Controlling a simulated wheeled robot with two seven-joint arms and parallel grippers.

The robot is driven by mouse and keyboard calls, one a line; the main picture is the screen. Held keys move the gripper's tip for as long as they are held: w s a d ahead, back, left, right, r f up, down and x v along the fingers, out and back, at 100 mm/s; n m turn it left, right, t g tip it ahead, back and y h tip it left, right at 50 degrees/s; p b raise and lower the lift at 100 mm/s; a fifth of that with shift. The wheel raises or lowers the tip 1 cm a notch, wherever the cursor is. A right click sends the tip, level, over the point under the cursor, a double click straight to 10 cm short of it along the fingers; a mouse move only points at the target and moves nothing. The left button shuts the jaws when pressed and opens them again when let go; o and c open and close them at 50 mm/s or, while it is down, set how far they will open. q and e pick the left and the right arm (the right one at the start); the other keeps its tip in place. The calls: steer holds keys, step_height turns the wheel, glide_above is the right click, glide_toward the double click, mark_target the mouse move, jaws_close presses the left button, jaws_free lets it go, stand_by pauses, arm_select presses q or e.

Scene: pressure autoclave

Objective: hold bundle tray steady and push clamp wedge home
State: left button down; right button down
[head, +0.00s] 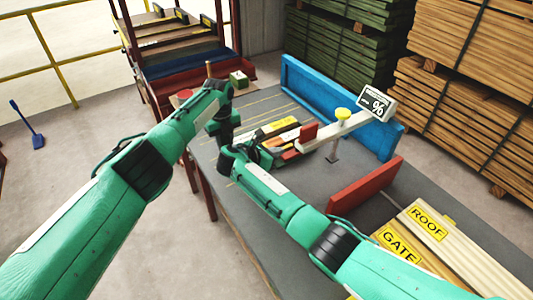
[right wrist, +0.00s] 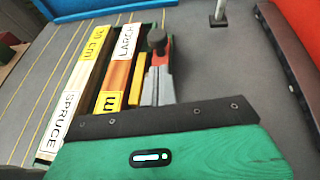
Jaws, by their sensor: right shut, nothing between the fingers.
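The bundle tray (right wrist: 150,18) is green and holds long boards labelled SPRUCE and LARCH in the right wrist view. Its boards also show in the head view (head: 275,128). Beside the boards lie a yellow strip (right wrist: 135,88) and grey tapered pieces (right wrist: 150,88) against a red part with a black knob (right wrist: 156,40); these look like the clamp and wedge. My right gripper (head: 270,156) is shut and empty, close to the near end of the tray. Its fingertips are hidden. My left gripper (head: 226,132) points down at the tray's left end; its fingers cannot be made out.
The grey table (head: 340,165) carries a balance beam with a percent sign (head: 376,103), a blue rail (head: 330,100), a red block (head: 365,185) and boards labelled ROOF and GATE (head: 425,222). A small green block (head: 238,79) stands at the far edge. Timber stacks (head: 460,110) stand behind.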

mark_target(294, 154)
steer(key=x, duration=0.3)
steer(key=r+x, duration=0.1)
steer(key=x, duration=0.1)
steer(key=shift+w+d+f, duration=0.1)
steer(key=shift+w+d, duration=0.3)
steer(key=shift+d, duration=0.05)
steer(key=shift+d, duration=0.1)
steer(key=shift+w+d, duration=0.35)
steer(key=shift+d, duration=0.3)
steer(key=shift+w+d, duration=0.4)
steer(key=shift+d, duration=0.3)
steer(key=shift+s+a, duration=0.2)
steer(key=shift+a, duration=0.1)
steer(key=f+v, duration=0.1)
steer(key=v, duration=1.2)
steer(key=shift+s+a+r, duration=0.15)
steer(key=shift+s+a, duration=0.1)
steer(key=shift+a, duration=0.1)
